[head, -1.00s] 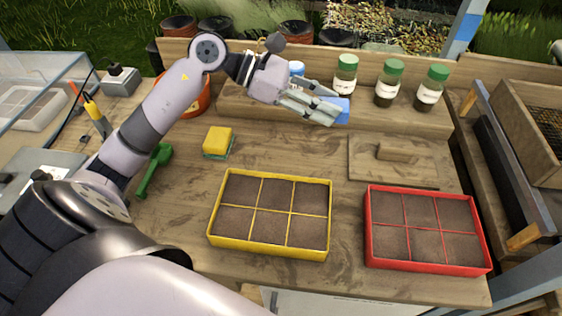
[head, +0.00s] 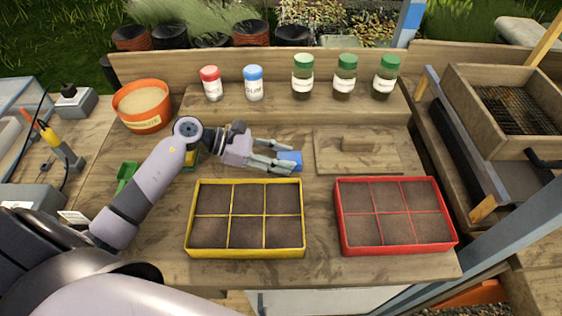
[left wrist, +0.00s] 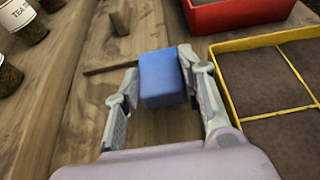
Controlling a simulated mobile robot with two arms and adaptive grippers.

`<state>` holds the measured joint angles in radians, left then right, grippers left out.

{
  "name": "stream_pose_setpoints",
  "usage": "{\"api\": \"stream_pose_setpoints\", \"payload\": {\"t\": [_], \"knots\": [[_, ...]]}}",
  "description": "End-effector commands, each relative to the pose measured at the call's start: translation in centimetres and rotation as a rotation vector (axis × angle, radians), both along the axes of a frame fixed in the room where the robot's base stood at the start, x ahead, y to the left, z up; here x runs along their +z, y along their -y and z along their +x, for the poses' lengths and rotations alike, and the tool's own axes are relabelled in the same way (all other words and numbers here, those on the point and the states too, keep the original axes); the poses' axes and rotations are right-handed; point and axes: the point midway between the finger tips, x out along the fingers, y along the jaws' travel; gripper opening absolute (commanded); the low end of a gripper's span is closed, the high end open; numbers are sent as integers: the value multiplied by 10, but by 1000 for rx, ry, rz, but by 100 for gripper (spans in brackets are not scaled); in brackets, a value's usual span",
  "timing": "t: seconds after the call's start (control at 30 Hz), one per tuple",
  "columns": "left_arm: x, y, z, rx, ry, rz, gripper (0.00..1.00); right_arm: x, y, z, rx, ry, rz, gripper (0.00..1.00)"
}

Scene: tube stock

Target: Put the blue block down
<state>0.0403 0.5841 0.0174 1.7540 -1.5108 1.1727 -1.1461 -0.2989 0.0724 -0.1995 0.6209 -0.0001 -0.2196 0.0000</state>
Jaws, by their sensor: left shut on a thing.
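The blue block (head: 290,160) is held between the fingertips of my left gripper (head: 280,158), just behind the yellow-rimmed tray. In the left wrist view the blue block (left wrist: 163,78) sits between the two fingers of the left gripper (left wrist: 164,88), with bare wood around it. The gripper is shut on it. I cannot tell for sure whether the block touches the table. My right gripper is not in view.
The yellow tray (head: 188,222) is in front of the gripper and the red tray (head: 338,215) is to its right. A wooden board with a handle (head: 330,160) lies right of the block. Several capped jars (head: 303,80) stand on the back shelf. An orange pot (head: 143,115) stands back left.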

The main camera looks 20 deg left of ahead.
Motion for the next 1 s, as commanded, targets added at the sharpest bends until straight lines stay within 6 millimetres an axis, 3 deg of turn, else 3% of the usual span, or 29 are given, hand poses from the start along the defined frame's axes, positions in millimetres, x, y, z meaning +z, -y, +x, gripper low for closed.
{"api": "stream_pose_setpoints", "payload": {"t": [0.2,0.6,0.63,0.9,1.0], "knots": [[-27,0,0,0,-2,-2,9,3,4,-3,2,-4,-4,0],[-32,0,0,-1,0,0,9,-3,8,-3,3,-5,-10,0],[-32,0,0,-1,0,0,37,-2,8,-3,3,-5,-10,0],[-31,0,0,-1,-1,-1,55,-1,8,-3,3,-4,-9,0],[-31,0,0,0,0,-1,57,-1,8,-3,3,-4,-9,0]]}}
